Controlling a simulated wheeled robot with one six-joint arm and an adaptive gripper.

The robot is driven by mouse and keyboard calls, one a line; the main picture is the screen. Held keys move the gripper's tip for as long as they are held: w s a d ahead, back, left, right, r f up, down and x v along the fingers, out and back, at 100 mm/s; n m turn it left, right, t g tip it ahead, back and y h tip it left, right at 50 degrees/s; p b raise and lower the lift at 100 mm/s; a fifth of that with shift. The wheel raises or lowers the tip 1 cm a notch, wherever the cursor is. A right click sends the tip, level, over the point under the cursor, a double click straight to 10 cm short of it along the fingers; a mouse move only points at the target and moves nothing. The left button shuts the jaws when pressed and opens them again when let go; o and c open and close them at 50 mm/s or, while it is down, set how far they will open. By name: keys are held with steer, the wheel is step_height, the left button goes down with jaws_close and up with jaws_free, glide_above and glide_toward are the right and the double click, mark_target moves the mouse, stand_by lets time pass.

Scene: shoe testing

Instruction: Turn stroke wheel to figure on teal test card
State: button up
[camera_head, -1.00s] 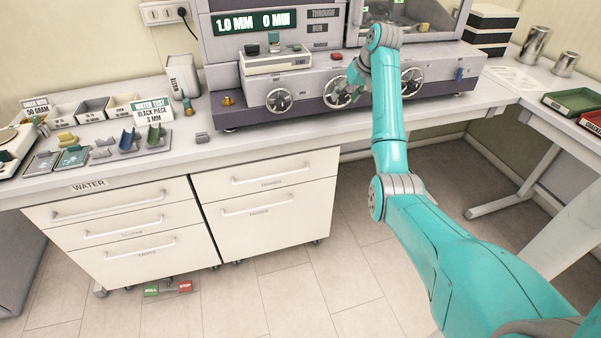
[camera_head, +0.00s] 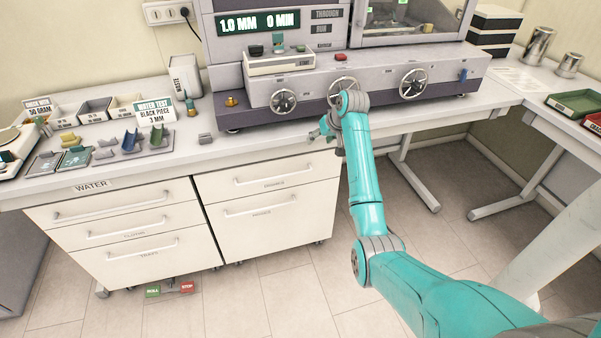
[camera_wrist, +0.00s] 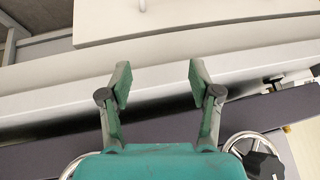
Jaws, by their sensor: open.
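The grey machine has three handwheels on its front: a left one (camera_head: 283,101), a middle one (camera_head: 338,92) partly hidden by my arm, and a right one (camera_head: 413,83). Their small labels are unreadable, so I cannot tell which is the stroke wheel. The display (camera_head: 254,22) reads 1.0 MM and 0 MIN. The teal-headed test card (camera_head: 154,111) reads WATER TEST, BLACK PIECE, 3 MM. My gripper (camera_head: 322,130) is open and empty in front of the machine, below the middle wheel. In the wrist view my gripper (camera_wrist: 159,82) shows spread fingers, with a wheel (camera_wrist: 257,157) at lower right.
Trays (camera_head: 95,108) and small coloured pieces (camera_head: 132,139) lie on the bench at left. A brass knob (camera_head: 231,101) and a blue lever (camera_head: 463,74) stick out of the machine front. White drawers (camera_head: 265,205) are below the bench. Open floor lies right of them.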

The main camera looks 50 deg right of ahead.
steer(key=a+f, duration=0.8)
steer(key=f, duration=0.2)
steer(key=shift+w+a+t, duration=0.25)
steer(key=shift+a+t, duration=0.15)
steer(key=shift+d+r, duration=0.1)
